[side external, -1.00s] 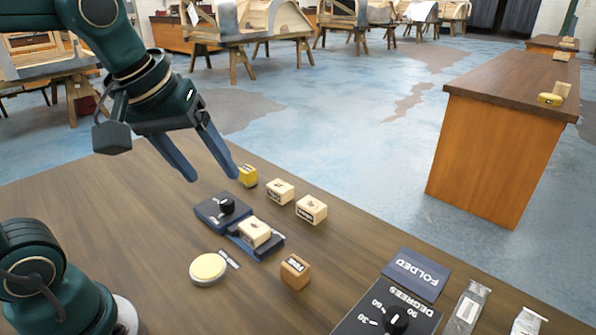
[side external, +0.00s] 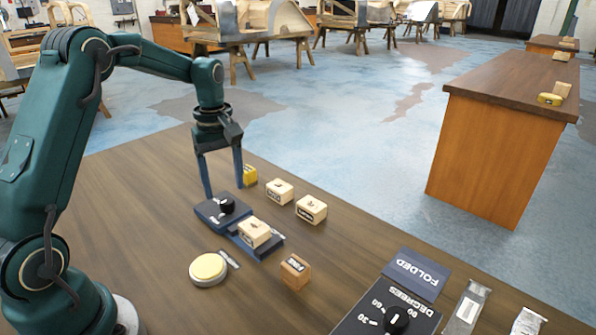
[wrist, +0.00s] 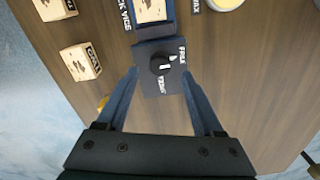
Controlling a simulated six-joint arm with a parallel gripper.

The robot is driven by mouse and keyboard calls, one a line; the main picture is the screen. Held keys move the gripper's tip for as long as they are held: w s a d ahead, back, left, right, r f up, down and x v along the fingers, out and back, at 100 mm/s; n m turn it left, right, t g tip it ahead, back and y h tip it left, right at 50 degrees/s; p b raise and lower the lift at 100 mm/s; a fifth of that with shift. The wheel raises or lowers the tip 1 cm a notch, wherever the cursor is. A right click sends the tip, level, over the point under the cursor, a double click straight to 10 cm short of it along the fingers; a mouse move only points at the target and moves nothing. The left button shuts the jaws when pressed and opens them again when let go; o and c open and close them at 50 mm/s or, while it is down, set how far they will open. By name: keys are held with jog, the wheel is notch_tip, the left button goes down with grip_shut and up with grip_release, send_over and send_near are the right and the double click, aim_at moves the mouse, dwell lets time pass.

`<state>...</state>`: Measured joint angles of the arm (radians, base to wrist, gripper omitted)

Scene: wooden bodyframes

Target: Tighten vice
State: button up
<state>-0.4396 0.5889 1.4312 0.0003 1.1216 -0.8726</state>
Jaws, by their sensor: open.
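The vice is a dark blue block with a round black knob (side external: 226,206) on top. A pale wooden block (side external: 254,232) sits in its front part. In the wrist view the knob (wrist: 160,63) is at the upper middle, with a white pointer mark and lettering on the panel beside it. My gripper (side external: 223,193) is above the vice, pointing down, with its two long blue fingers apart. In the wrist view the fingers (wrist: 160,72) lie on either side of the knob panel, with nothing held between them. Whether they touch the panel cannot be told.
A tan block (side external: 295,271) and a round yellow-topped tin (side external: 208,268) are in front. A degrees dial (side external: 396,319) is at the lower right. The table's left is clear.

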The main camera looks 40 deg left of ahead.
aim_at(226, 200)
jog(key=shift+f, duration=1.75)
grip_shut()
